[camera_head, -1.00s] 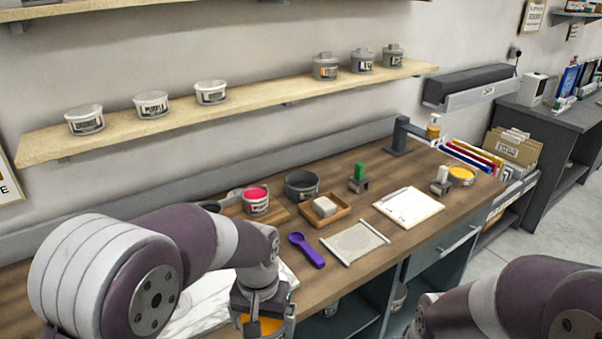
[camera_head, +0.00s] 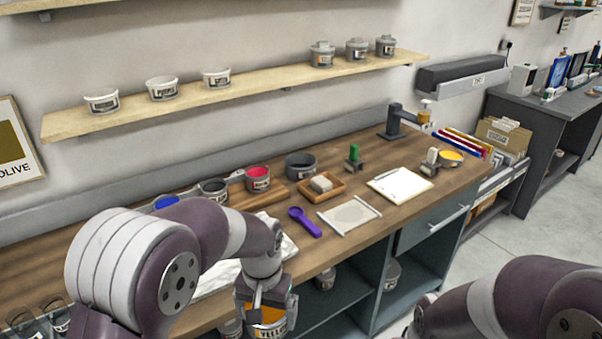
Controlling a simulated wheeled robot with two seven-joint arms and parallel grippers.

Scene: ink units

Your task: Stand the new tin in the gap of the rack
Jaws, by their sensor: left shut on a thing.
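My left gripper (camera_head: 265,297) is shut on a tin with an orange-yellow band and a partly readable label starting "YELL" (camera_head: 270,325). It holds the tin upright in front of the bench edge, at the bottom of the view. The tin's upper part is hidden by the gripper. A long wooden wall shelf (camera_head: 255,92) bears three pale-topped tins at left and three knobbed tins at right, with a wide bare stretch between. I cannot tell whether this shelf is the rack. My right arm shows at lower right, its gripper out of view.
The wooden bench (camera_head: 350,240) holds open ink tins, a purple scoop (camera_head: 304,221), a small wooden tray (camera_head: 322,187), a clipboard (camera_head: 400,185) and a clamp stand (camera_head: 393,122). Open compartments with tins lie below the bench.

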